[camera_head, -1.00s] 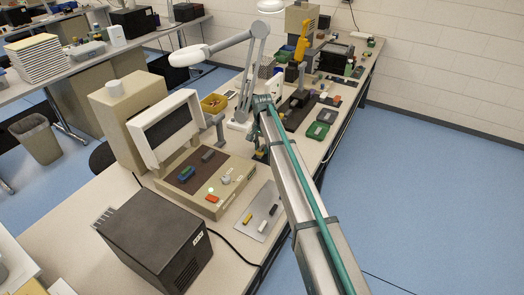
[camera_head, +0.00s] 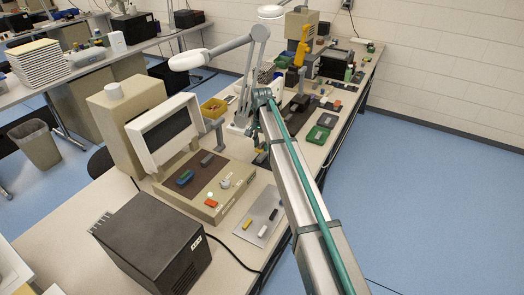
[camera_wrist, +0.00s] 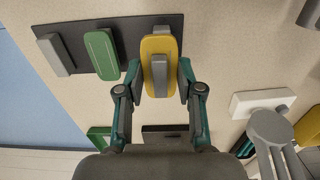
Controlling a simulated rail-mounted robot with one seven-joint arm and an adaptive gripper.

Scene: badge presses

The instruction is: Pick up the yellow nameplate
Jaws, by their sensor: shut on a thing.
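The yellow nameplate (camera_wrist: 160,47) is in the upper middle of the wrist view, a rounded bar with a grey raised grip (camera_wrist: 160,76) along its middle. My gripper (camera_wrist: 160,84) has one finger on each side of it and is shut on it. Its far end overlaps the edge of a dark mat, and I cannot tell whether it is clear of the surface. In the head view my gripper hangs beyond the arm's elbow, mostly hidden, with a small yellow patch beside it.
On the dark mat (camera_wrist: 80,27) lie a green nameplate (camera_wrist: 101,54) and a grey one (camera_wrist: 55,54), left of my gripper. A white block (camera_wrist: 262,102) and a grey lamp base stand at right. In the head view, a console (camera_head: 207,190) and a lamp (camera_head: 200,58) stand near my arm.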

